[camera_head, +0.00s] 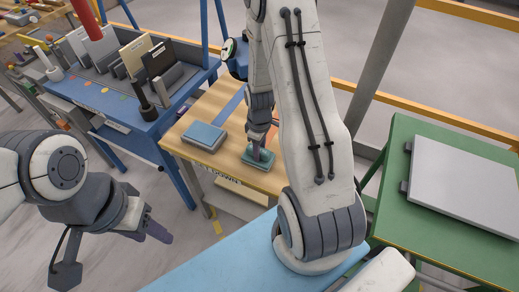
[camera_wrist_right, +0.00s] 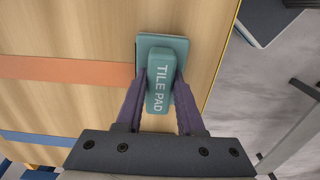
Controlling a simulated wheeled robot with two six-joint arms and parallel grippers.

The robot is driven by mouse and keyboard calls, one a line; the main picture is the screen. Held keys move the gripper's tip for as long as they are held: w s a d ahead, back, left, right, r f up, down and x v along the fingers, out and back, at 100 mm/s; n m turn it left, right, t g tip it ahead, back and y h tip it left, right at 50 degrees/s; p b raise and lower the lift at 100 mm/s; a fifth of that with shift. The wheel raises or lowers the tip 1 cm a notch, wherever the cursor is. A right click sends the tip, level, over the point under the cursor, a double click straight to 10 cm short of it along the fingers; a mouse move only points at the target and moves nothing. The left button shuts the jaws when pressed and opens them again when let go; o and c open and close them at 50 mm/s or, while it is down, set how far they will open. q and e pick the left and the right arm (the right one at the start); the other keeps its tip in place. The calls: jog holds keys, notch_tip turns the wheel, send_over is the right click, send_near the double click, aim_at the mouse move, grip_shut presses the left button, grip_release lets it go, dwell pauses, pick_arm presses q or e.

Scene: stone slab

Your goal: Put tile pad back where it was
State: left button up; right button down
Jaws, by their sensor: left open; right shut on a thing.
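The tile pad (camera_head: 257,160) is teal, with a flat base and a raised grip block. It is over the wooden table top (camera_head: 226,101) near its right side. The wrist view shows the pad (camera_wrist_right: 160,100) with "TILE PAD" on the block. My right gripper (camera_wrist_right: 162,78) is shut on this block, one finger on each side. The gripper also shows in the head view (camera_head: 262,150). Whether the base touches the wood is hard to tell. My left gripper (camera_head: 112,254) is open and empty at the lower left, away from the table.
A blue-grey block (camera_head: 204,136) lies left of the pad. An orange stripe (camera_wrist_right: 65,70) and a blue stripe (camera_wrist_right: 35,138) cross the wood. A blue bench (camera_head: 150,128) with racked boards stands at the back left. A green table (camera_head: 398,150) bears a grey panel at right.

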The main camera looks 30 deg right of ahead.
jog(key=c, duration=0.5)
grip_release()
jog(key=shift+f, duration=0.15)
notch_tip(320, 180, up, 12)
jog(key=r, duration=0.1)
jog(key=s+a+r, duration=0.2)
jog(key=a, duration=0.5)
jog(key=s+a+r, duration=0.1)
jog(key=a+r, duration=0.2)
jog(key=a, duration=0.3)
jog(key=shift+n+y, duration=0.5)
jog(key=s+a+r, duration=0.1)
jog(key=s+a, duration=0.2)
jog(key=s, duration=0.2)
jog(key=s+a+r, duration=0.2)
jog(key=s+a, duration=0.2)
jog(key=s, duration=0.1)
jog(key=s+a+r, duration=0.1)
jog(key=s+a, duration=0.3)
jog(key=s, duration=0.1)
jog(key=shift+s+a+r, duration=0.1)
jog(key=shift+a+r, duration=0.1)
jog(key=shift+a, duration=0.05)
